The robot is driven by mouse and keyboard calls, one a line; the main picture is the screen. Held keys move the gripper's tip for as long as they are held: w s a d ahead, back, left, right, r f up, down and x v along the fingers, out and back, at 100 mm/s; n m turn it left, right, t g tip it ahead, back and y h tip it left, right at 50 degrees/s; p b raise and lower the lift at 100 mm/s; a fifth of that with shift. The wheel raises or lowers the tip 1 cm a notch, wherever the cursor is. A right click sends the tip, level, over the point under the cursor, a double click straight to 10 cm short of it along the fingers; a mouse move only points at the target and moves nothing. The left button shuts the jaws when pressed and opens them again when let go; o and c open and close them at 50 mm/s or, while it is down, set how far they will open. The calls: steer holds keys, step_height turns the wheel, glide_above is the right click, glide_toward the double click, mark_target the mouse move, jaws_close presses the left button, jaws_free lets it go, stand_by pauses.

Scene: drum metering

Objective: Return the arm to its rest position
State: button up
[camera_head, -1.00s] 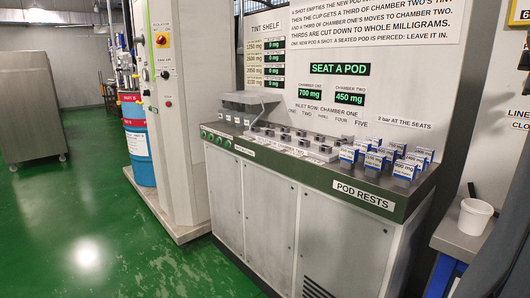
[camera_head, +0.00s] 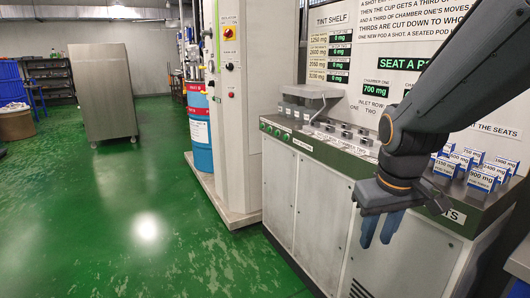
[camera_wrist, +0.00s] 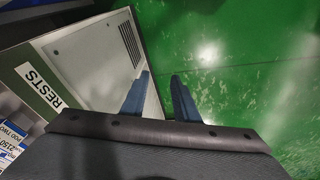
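My arm reaches into the head view from the upper right. My gripper (camera_head: 381,228) hangs from it, pointing down in front of the machine's cabinet (camera_head: 310,200). Its two blue fingers are apart with nothing between them. In the wrist view my gripper (camera_wrist: 158,90) is also open and empty, with the cabinet's vented front (camera_wrist: 95,50) and green floor (camera_wrist: 235,60) beyond the fingers. Part of the counter is hidden behind my arm.
Several labelled pods (camera_head: 482,178) stand on the counter's right end, close to my arm. The grey hood (camera_head: 307,97) is at the counter's left. A blue drum (camera_head: 199,130) and a metal cabinet (camera_head: 102,92) stand further left. The green floor (camera_head: 150,215) between is clear.

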steer(key=s+a+f+g+y, duration=0.1)
steer(key=s+a+f+g, duration=0.25)
steer(key=s+a, duration=0.55)
steer(key=s+d+r+m+p, duration=0.1)
steer(key=d+r+p, duration=0.2)
steer(key=p, duration=0.9)
step_height(320, 180, up, 3)
steer(key=shift+d+f+t, duration=0.1)
steer(key=shift+d+t, duration=0.25)
steer(key=shift+d, duration=0.05)
